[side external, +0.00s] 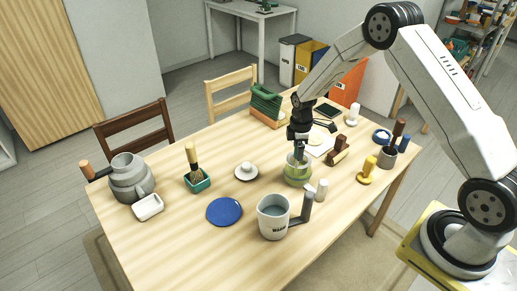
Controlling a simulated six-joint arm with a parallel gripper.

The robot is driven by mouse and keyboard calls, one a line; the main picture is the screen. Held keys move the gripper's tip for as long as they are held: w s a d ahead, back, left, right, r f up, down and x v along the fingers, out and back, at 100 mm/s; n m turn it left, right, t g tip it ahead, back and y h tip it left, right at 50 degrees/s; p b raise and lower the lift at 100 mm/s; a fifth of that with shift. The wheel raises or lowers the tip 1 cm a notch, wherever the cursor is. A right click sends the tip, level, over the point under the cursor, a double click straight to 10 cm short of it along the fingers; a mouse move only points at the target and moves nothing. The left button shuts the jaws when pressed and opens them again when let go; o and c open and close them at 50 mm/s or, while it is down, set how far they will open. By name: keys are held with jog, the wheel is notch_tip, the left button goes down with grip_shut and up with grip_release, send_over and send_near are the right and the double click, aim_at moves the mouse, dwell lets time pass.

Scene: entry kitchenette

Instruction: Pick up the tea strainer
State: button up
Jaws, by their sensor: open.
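My gripper (299,157) is open and points down at a pale green bowl (297,177) on the wooden table. Its fingers are at or just inside the bowl's rim; whether they touch anything is too small to tell. I cannot make out the tea strainer for certain; the gripper and the bowl's wall hide part of what is there.
A saucer (246,178) and blue plate (224,211) lie left. A brown block (338,152) and yellow-handled tool (367,172) are right.

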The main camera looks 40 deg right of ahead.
jog(key=shift+f, duration=0.5)
grip_shut()
dwell(1.4)
